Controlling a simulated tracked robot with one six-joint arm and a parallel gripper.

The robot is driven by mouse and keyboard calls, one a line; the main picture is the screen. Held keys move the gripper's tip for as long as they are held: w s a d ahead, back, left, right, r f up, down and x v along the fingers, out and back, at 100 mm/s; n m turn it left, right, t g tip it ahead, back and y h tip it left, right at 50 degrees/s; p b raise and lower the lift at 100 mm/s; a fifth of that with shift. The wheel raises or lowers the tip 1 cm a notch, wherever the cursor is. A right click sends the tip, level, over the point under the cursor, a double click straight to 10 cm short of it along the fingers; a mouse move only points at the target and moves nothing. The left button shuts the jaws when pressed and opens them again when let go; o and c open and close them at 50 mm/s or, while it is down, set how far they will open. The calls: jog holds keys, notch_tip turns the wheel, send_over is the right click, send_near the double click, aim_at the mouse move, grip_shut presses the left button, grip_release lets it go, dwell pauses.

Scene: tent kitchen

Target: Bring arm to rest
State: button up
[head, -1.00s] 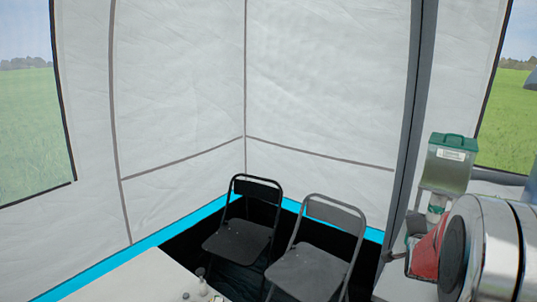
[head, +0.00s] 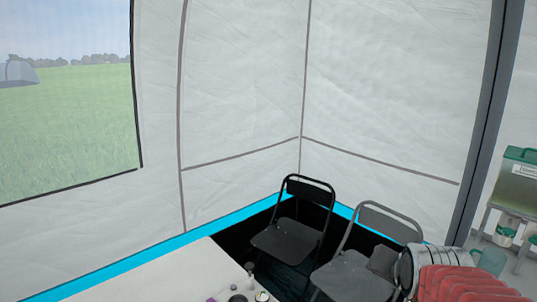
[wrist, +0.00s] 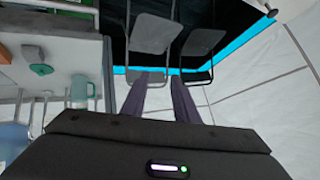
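My arm shows at the lower right of the head view as a silver cylindrical link with red ribbed parts beside it, cut off by the frame edge. My gripper (wrist: 168,80) shows in the wrist view as a dark wide body with two purple-grey fingers pointing up the picture. The fingers overlap the chairs in the picture, without visible contact.
Two dark folding chairs (head: 292,228) (head: 365,255) stand in the tent corner. A white table (head: 150,278) with small items is at the lower left. A green-lidded dispenser (head: 518,190) stands at the right. A teal mug (wrist: 81,90) is at the counter edge in the wrist view.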

jog(key=s+a+f+n+g+y, duration=0.1)
jog(key=s+a+n, duration=0.2)
jog(key=s+a, duration=0.2)
jog(key=s+a+f+n+g+y, duration=0.1)
jog(key=s+a+n, duration=0.3)
jog(key=s, duration=0.6)
jog(key=shift+s+a+n+g, duration=0.2)
jog(key=shift+a+n+g, duration=0.1)
jog(key=shift+a+g, duration=0.4)
jog(key=shift+a, duration=0.1)
